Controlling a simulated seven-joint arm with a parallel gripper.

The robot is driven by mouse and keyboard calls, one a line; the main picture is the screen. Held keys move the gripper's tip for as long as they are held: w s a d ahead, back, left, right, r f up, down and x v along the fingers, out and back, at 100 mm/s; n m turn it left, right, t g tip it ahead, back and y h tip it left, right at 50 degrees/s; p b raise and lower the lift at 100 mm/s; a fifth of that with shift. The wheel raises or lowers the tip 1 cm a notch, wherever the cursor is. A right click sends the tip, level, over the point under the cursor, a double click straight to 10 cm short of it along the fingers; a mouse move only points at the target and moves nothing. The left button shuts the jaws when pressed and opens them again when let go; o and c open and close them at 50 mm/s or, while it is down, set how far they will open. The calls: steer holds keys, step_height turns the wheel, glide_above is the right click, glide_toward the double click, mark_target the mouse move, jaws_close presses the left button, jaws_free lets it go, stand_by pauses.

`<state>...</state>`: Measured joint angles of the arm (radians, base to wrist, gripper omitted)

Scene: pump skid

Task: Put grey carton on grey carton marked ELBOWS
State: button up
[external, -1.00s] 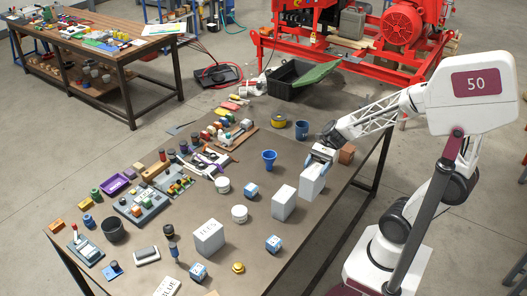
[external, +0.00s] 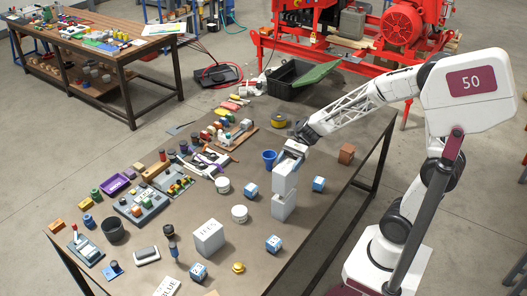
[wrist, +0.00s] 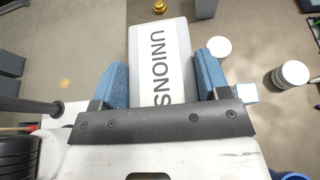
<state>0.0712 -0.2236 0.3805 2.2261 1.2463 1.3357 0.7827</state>
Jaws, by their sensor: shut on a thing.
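My gripper (external: 294,150) is shut on a light grey carton (external: 285,178). In the wrist view the held carton (wrist: 160,55), marked UNIONS, sits between the blue finger pads (wrist: 161,80). In the external view it is upright, directly over a second grey carton (external: 284,208) on the table. The two look in line, but I cannot tell whether they touch. The lower carton's lettering is not visible, and the held carton hides its upper part. Another grey carton (external: 208,238) with lettering too small to read surely stands to the left and nearer the front.
Blue-and-white cubes stand nearby, one to the right (external: 318,184) and one to the left (external: 251,192). A white round tub (external: 239,214) and a blue funnel-shaped cup (external: 269,159) are close on the left. A brown block (external: 347,153) is at the right edge.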

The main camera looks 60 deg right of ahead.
stand_by(0.3)
steer(key=shift+f, duration=1.8)
steer(key=o, duration=1.5)
steer(key=shift+f, duration=0.1)
steer(key=shift+r, duration=0.2)
steer(key=v, duration=1.2)
steer(key=shift+f, duration=0.1)
